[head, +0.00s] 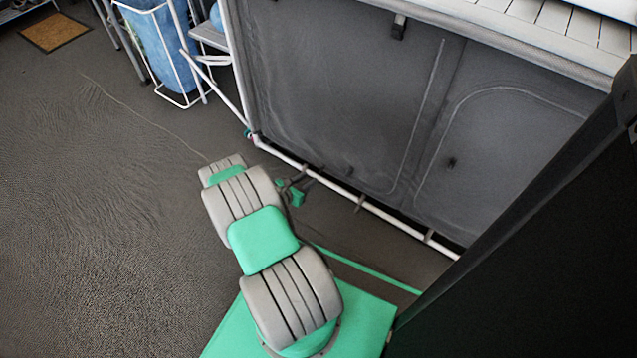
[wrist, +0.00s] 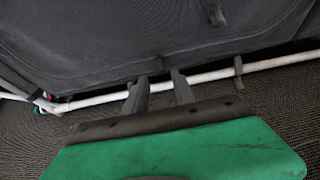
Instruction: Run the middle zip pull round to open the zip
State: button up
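The grey fabric front (head: 340,100) of a kitchen unit carries pale curved zip lines in the head view. A pale zip line (head: 428,100) runs down its middle, and a small dark tab (head: 451,163) sits on the panel to its right. I cannot tell which part is the middle zip pull. My gripper (head: 300,180) is low by the unit's bottom left, partly hidden by my arm. In the wrist view my gripper (wrist: 160,78) has its two dark fingers apart, with nothing seen between them, in front of the fabric's lower edge. A dark hanging tab (wrist: 215,14) shows above right.
A white frame tube (head: 385,213) runs along the unit's base, and it crosses behind my fingers in the wrist view (wrist: 85,101). A white-framed rack with a blue bag (head: 165,45) stands at upper left. The carpet (head: 90,200) at left is clear.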

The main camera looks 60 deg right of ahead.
aim_at(322, 170)
jog(key=b+x, duration=0.2)
jog(key=x, duration=0.5)
jog(key=shift+a+b, duration=0.1)
jog(key=shift+b, duration=0.3)
jog(key=shift+s+d, duration=0.1)
jog(key=shift+d, duration=0.3)
grip_shut()
dwell(0.5)
